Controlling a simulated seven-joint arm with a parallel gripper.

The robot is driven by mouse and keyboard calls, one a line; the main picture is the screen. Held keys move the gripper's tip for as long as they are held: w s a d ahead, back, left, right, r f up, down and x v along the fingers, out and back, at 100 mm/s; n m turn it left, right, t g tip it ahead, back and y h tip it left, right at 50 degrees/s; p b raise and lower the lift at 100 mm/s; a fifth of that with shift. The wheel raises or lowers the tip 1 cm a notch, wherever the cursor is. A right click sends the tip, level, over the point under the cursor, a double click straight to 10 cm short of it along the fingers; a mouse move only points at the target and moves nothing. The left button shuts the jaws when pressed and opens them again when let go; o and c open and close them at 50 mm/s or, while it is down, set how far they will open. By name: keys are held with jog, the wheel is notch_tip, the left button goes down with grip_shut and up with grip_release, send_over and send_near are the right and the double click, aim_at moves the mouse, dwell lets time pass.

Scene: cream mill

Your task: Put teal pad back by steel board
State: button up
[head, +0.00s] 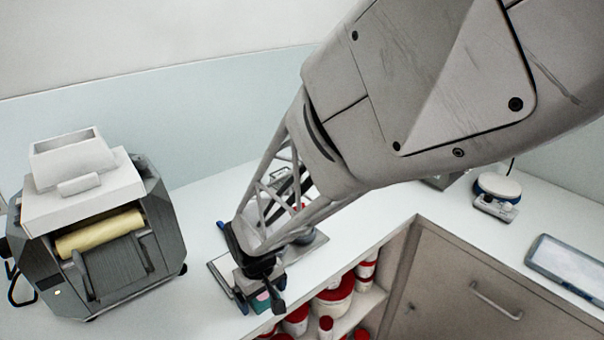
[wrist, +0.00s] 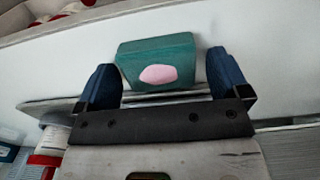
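The teal pad (wrist: 178,47), a block with a pink oval patch on its face, shows ahead of my gripper (wrist: 164,80) in the wrist view. The two dark blue fingers stand wide apart, one towards each side of the pad. A narrow gap shows at the right finger; contact at the left cannot be told. In the head view the pad (head: 262,306) is partly hidden under my gripper (head: 262,292), near the counter's front edge. A flat grey plate, likely the steel board (wrist: 40,107), shows behind the fingers; its corner (head: 314,243) shows beside my wrist in the head view.
A grey and white mill (head: 95,225) with a yellow roller stands on the left. Red-lidded tubs (head: 333,300) fill an open shelf below the counter edge. A small scale (head: 497,188) and a tray (head: 570,262) lie on the right. The counter between mill and gripper is largely clear.

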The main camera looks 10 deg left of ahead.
aim_at(266, 293)
jog(key=shift+r, duration=0.1)
notch_tip(266, 293, up, 12)
dwell(1.0)
dwell(0.5)
jog(key=s+d+r+m+t, duration=0.1)
jog(key=d+r+m, duration=0.15)
jog(key=d, duration=0.65)
jog(key=s+d+r+m, duration=0.15)
jog(key=d+r, duration=0.25)
jog(key=d, duration=0.5)
jog(key=s+d+r+m, duration=0.1)
jog(key=s+d+m, duration=0.1)
jog(key=s+d, duration=0.2)
jog(key=s+d+r+m+t, duration=0.1)
jog(key=s+d+m, duration=0.2)
jog(key=d, duration=0.7)
jog(key=shift+s+d+r+t, duration=0.25)
jog(key=shift+s+d+t, duration=0.05)
jog(key=shift+s, duration=0.6)
